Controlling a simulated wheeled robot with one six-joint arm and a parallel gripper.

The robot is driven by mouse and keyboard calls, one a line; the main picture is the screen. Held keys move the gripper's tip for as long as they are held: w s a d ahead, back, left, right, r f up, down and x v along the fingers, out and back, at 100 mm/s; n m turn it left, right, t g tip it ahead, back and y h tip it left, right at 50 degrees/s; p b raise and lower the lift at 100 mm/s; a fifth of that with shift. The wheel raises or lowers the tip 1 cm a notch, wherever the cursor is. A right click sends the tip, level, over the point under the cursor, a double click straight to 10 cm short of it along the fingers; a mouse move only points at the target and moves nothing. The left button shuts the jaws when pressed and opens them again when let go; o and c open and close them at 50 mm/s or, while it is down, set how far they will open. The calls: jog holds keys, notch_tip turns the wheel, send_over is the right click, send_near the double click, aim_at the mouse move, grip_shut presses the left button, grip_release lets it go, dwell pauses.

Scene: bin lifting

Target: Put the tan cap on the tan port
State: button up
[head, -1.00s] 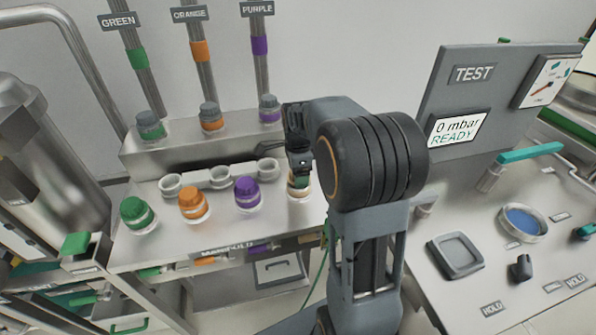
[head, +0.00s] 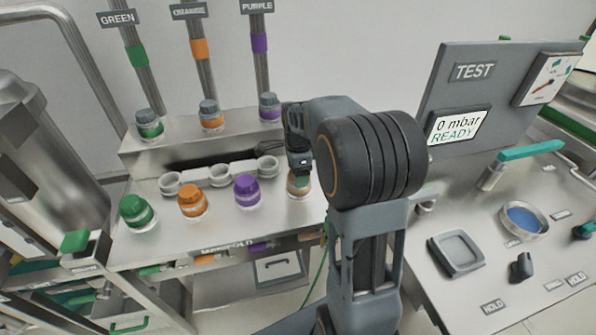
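My gripper (head: 300,172) points down at the right end of the front row on the manifold bench. Directly under its tip is a small tan fitting (head: 299,187), at the place of the tan port. The gripper covers its upper part, so I cannot tell cap from port or whether the cap is seated. The fingers are small and dark here. I cannot tell whether they are open or shut on the cap.
Green (head: 136,212), orange (head: 192,200) and purple (head: 247,190) capped ports stand left of my gripper. Empty white cups (head: 220,175) sit behind them. A test panel (head: 468,105) reads 0 mbar READY. A tray (head: 457,253) and a teal-handled valve (head: 530,151) are at right.

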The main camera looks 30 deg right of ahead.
jog(key=o, duration=1.1)
jog(key=shift+f, duration=0.1)
notch_tip(320, 180, up, 14)
jog(key=shift+f+p, duration=0.1)
jog(key=shift+p, duration=0.5)
jog(key=f+n, duration=0.1)
jog(key=n, duration=0.1)
jog(key=f+n, duration=0.1)
jog(key=n, duration=0.1)
jog(key=f+n, duration=0.1)
jog(key=n, duration=0.1)
jog(key=shift+s+a+f+n+t, duration=0.2)
jog(key=shift+s+n+t, duration=0.1)
jog(key=shift+n, duration=0.1)
jog(key=s+a+n+t+p, duration=0.1)
jog(key=s+a+n, duration=0.2)
jog(key=s+n, duration=0.1)
jog(key=s+a+f+n+t+p, duration=0.1)
jog(key=s+a+n, duration=0.2)
jog(key=s+n, duration=0.2)
jog(key=s+a+n+t+p, duration=0.1)
jog(key=s+a+n, duration=0.2)
jog(key=s, duration=0.3)
jog(key=shift+s+f+n, duration=0.3)
jog(key=shift+f+n, duration=0.1)
jog(key=shift+n, duration=0.5)
